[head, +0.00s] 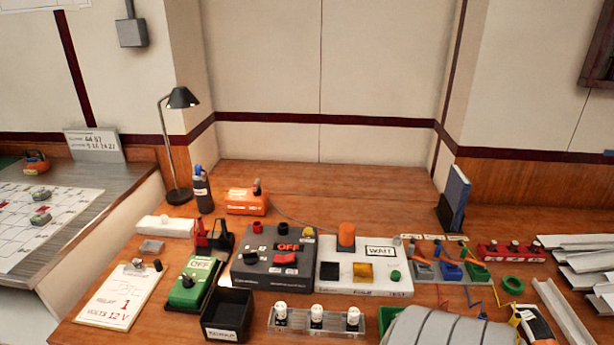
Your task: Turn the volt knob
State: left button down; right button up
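A clear strip (298,320) at the front of the bench bears three white-and-black knobs (316,314). A clipboard (120,298) at the left front reads RELAY 1 and VOLTS 12 V, with a small dark knob-like piece at its top. Neither of my grippers is in view.
A black OFF panel (250,272) and a white WAIT panel (333,284) fill the centre. A black bin (226,320) stands in front. A grey ribbed roll (440,330) and metal channels (590,262) crowd the right. The bench's back (320,190) is clear.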

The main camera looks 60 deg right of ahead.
aim_at(251, 258)
jog(key=z, duration=1.55)
